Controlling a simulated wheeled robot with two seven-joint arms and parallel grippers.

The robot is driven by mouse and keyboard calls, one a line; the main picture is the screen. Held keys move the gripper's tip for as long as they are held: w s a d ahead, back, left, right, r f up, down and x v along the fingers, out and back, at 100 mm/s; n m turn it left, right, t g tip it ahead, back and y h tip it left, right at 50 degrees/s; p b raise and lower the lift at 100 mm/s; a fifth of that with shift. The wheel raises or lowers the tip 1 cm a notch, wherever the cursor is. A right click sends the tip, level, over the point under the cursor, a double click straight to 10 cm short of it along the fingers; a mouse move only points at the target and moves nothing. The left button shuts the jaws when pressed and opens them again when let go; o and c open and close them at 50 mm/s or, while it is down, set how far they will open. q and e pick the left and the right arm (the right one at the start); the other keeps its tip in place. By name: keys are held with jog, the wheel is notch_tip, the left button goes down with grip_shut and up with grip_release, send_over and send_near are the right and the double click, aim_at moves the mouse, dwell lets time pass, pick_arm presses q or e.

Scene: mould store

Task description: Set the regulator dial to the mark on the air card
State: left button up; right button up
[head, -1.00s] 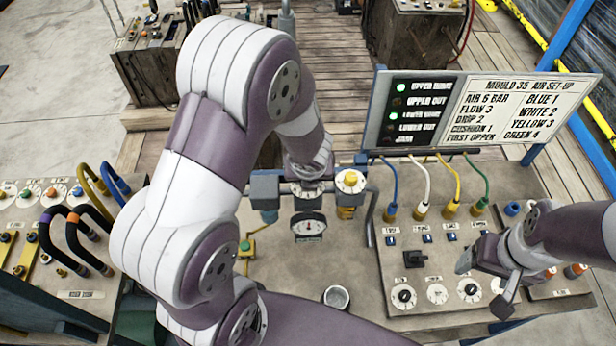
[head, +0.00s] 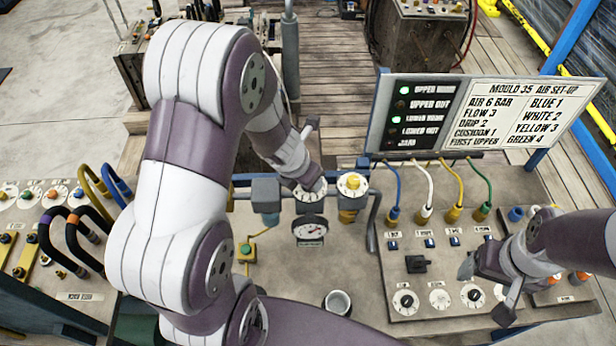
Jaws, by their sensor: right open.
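The air card (head: 525,110) stands at the back right and reads "AIR 6 BAR", with flow, drip, cushion and colour lines below. The regulator dial (head: 309,193) is a white marked disc on the air unit, partly covered by my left gripper. A round pressure gauge (head: 310,231) sits below it; its needle is too small to read surely. My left gripper (head: 312,150) is just above and behind the dial; its fingers are partly hidden, so its opening and any contact are unclear. My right gripper (head: 486,290) is open and empty over the right control panel.
A yellow-knobbed white dial (head: 352,185) stands close right of the regulator. The control panel (head: 400,328) carries several knobs and coloured hoses. Curved black hoses (head: 88,229) are at left.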

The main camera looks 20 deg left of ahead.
pick_arm(q)
jog(key=shift+s, duration=0.1)
dwell(0.3)
jog(key=o, duration=1)
jog(key=shift+r, duration=0.15)
jog(key=p+v, duration=0.6)
jog(key=v, duration=0.6)
jog(key=shift+s+a+r+p, duration=0.1)
jog(key=shift+a+r+p, duration=0.1)
jog(key=shift+p, duration=0.15)
